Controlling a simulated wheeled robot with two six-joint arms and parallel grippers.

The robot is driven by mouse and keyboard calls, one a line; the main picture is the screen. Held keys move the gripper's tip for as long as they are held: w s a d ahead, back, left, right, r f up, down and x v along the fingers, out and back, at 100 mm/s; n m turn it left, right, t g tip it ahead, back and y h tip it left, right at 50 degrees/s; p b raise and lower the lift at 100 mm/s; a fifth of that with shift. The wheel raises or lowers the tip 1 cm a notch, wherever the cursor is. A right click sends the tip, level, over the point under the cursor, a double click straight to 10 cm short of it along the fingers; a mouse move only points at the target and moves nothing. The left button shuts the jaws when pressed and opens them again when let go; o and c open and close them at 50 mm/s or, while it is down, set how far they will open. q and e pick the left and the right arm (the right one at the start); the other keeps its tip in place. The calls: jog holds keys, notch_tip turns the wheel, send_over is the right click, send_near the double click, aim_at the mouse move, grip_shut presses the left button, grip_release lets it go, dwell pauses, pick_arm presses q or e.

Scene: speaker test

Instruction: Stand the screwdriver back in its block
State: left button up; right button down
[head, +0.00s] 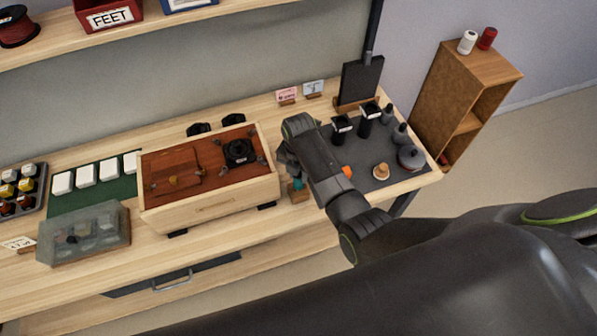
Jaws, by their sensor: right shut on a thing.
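A small wooden block (299,195) stands on the bench just right of the wooden box. A small teal piece (297,184), which looks like part of the screwdriver, shows right at the block's top. My right gripper (290,168) is directly above it, shut, with its arm coming in from the right. The fingers and wrist hide most of the screwdriver. I cannot tell whether its tip is inside the block or only over it. My left gripper is out of view.
The wooden speaker box (210,207) is close on the left. A dark mat (382,186) on the right holds bottles, dark cups and an orange thing (347,171) partly behind my arm. A clear-lidded case (85,237) sits at the front left. Bare bench lies before the block.

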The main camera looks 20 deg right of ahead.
jog(key=shift+f, duration=0.55)
jog(key=c, duration=1.1)
grip_release()
